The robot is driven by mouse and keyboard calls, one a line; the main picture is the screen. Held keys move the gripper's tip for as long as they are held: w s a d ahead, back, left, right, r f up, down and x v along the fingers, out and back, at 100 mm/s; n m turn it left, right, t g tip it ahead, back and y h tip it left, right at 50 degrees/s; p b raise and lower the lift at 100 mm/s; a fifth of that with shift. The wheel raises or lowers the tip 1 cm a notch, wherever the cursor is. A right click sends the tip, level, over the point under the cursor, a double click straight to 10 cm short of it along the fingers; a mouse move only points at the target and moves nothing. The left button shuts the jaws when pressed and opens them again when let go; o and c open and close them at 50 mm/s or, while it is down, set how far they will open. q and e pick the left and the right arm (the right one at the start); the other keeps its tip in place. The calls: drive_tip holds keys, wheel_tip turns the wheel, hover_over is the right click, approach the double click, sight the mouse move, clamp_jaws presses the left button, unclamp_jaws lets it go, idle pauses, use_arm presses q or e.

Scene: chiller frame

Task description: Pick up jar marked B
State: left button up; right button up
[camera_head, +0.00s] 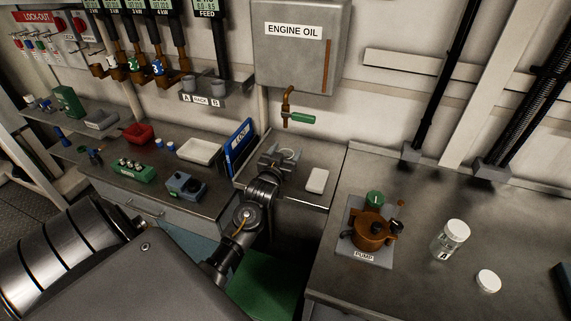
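A clear jar with a white lid (451,240) stands on the right bench, right of the pump; I cannot read its mark for certain. My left gripper (283,157) is over the middle counter below the engine oil tap, well left of that jar. A pale ring shape shows at its fingers; I cannot tell what it is or whether the fingers are open. A wall rack (203,99) has A and B marks with a grey cup above each. My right gripper is not in view.
A brown pump (371,231) sits on a grey plate on the right bench. A white round lid-like piece (488,281) lies near the jar. A white block (317,180), blue binder (239,145) and white tray (200,151) are around the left gripper. The engine oil tank (298,50) hangs above.

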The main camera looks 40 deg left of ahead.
use_arm(q)
clamp_jaws()
idle(0.3)
drive_tip(key=shift+r, duration=0.55)
drive_tip(key=r+b+v, duration=0.2)
drive_tip(key=b+v, duration=0.3)
drive_tip(key=v, duration=1.3)
drive_tip(key=shift+d+b, duration=0.2)
drive_tip(key=shift+b, duration=0.15)
